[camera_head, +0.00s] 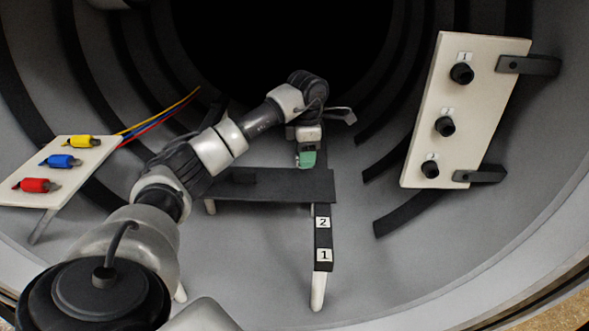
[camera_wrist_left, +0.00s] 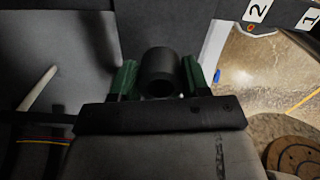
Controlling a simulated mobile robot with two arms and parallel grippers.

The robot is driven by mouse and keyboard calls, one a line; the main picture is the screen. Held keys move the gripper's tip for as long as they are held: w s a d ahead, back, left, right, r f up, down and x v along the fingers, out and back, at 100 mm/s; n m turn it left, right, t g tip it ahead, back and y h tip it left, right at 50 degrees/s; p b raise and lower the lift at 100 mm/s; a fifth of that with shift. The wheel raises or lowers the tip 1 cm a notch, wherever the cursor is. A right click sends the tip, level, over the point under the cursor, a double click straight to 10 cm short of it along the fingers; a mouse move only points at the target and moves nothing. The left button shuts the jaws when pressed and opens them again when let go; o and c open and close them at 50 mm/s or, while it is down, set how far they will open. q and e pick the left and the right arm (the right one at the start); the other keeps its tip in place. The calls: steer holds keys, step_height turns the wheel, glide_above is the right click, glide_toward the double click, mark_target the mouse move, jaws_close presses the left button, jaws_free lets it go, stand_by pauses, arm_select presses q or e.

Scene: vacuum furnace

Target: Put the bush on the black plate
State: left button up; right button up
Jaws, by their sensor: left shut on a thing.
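My left gripper (camera_head: 307,158) has green fingers and hangs over the right part of the black plate (camera_head: 285,188) in the head view. In the left wrist view its fingers (camera_wrist_left: 160,75) are shut on the bush (camera_wrist_left: 159,66), a short black hollow cylinder with its open end toward the camera. The bush is not clearly visible in the head view. I cannot tell whether it touches the plate. My right gripper is not in view.
A white panel (camera_head: 458,80) with several black knobs stands at the right. A white board (camera_head: 85,160) with yellow, blue and red connectors is at the left, with wires behind it. A dark strip (camera_head: 323,238) labelled 1 and 2 runs forward from the plate. The curved furnace wall surrounds everything.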

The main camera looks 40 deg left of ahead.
mark_target(295, 183)
arm_select(q)
steer(key=s+f, duration=0.1)
steer(key=s+a+f, duration=0.1)
steer(key=shift+a+f+p, duration=0.3)
steer(key=shift+p, duration=0.05)
step_height(295, 183, down, 2)
steer(key=shift+f+p, duration=0.25)
steer(key=shift+p, duration=0.15)
steer(key=shift+w+f, duration=0.1)
steer(key=shift+f, duration=0.35)
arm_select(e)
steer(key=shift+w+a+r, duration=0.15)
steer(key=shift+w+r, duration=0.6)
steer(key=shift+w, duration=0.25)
arm_select(q)
steer(key=o, duration=1.1)
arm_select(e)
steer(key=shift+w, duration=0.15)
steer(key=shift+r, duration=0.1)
arm_select(q)
step_height(295, 183, up, 12)
steer(key=shift+r+b, duration=0.1)
steer(key=shift+b, duration=1)
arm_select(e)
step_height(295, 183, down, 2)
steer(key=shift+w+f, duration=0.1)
